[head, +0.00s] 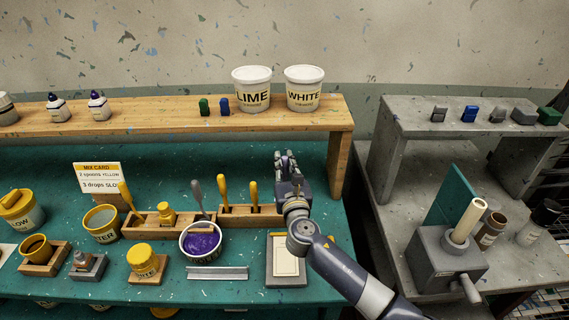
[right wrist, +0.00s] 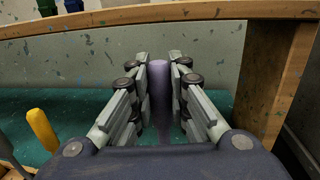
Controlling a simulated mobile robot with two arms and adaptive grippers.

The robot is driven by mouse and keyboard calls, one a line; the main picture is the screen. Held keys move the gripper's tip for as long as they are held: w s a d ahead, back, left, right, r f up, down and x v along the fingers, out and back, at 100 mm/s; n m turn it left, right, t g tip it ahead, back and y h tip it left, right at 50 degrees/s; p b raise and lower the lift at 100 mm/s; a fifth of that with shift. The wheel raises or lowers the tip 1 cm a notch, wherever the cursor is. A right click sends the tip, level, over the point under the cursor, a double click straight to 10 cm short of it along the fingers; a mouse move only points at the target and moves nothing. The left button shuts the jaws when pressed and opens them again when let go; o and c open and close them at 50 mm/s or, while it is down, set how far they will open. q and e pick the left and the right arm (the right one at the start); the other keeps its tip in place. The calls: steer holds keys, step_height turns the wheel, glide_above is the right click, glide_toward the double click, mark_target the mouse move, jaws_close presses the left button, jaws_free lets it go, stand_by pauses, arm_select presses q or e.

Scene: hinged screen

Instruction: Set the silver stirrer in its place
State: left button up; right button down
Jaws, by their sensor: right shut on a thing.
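My right gripper (head: 287,164) is at the right end of the wooden racks, above the teal bench. In the right wrist view its fingers (right wrist: 160,95) are shut on an upright greyish-purple handle (right wrist: 160,80) with a rounded top. Its lower end is hidden, and I cannot tell whether it is the silver stirrer. A grey-handled tool (head: 197,191) stands slanted at the pot of purple paint (head: 202,242). Yellow-handled tools (head: 223,189) stand in the wooden rack (head: 235,217). My left gripper is not in view.
A wooden shelf (head: 150,121) with tubs and small bottles crosses behind; its right leg (head: 339,165) is close to the gripper. A scale-like plate (head: 286,262) and a metal ledge (head: 217,273) lie in front. A grey bench (head: 520,250) stands right, across a gap.

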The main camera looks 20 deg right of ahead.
steer(key=shift+f+b, duration=2.55)
steer(key=shift+f, duration=0.6)
steer(key=c, duration=1.4)
jaws_free()
steer(key=shift+c, duration=0.2)
steer(key=shift+s, duration=0.15)
steer(key=s+a, duration=0.1)
steer(key=s, duration=1)
steer(key=shift+s+a+f, duration=0.3)
steer(key=shift+f, duration=0.1)
steer(key=shift+s, duration=0.1)
